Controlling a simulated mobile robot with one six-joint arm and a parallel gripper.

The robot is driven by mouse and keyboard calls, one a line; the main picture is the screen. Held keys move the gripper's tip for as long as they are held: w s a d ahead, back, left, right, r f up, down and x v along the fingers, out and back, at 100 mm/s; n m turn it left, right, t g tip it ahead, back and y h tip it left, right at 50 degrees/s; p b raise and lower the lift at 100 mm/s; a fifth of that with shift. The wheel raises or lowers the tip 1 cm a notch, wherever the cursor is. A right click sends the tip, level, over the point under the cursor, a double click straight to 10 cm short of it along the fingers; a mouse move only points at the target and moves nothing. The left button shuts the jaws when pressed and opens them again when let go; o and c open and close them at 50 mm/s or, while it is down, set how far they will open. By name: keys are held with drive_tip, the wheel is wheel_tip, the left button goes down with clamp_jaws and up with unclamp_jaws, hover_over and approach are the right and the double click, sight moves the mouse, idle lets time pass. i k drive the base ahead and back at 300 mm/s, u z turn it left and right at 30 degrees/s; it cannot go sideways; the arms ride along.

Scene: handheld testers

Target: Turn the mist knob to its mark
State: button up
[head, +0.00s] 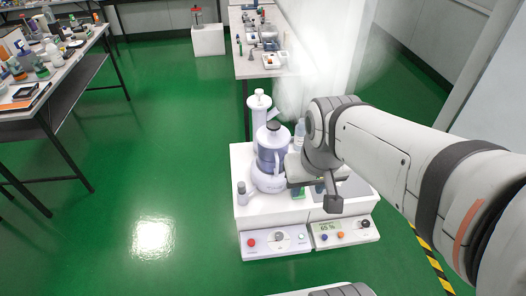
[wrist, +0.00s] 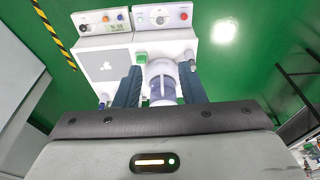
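Two control panels sit at the front of a white stand. The right panel (head: 345,233) has a lit percent display, blue and orange buttons and a black knob (head: 365,223) at its right end. In the wrist view this panel is upside down at the left, with the black knob (wrist: 83,29). The left panel (head: 276,241) has a red button and a grey knob (head: 278,236). Which knob is the mist knob, and its mark, I cannot make out. My gripper (head: 318,188) is over the stand, behind the panels; its fingers (wrist: 160,98) are apart, touching neither knob.
A white machine with a bluish jar (head: 270,160) stands left of my gripper; it also shows between the fingers in the wrist view (wrist: 161,82). A small grey bottle (head: 241,193) stands at the stand's left. White mist (head: 318,60) hangs behind. Space before the panels is open.

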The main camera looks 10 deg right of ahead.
sight(278, 236)
drive_tip(key=z, duration=0.6)
drive_tip(key=k, duration=0.5)
drive_tip(key=u, duration=0.4)
drive_tip(key=i, duration=0.45)
drive_tip(key=u, duration=0.05)
drive_tip(key=k, duration=1.25)
drive_tip(key=z, duration=0.35)
drive_tip(key=i, duration=0.7)
drive_tip(key=z, duration=0.05)
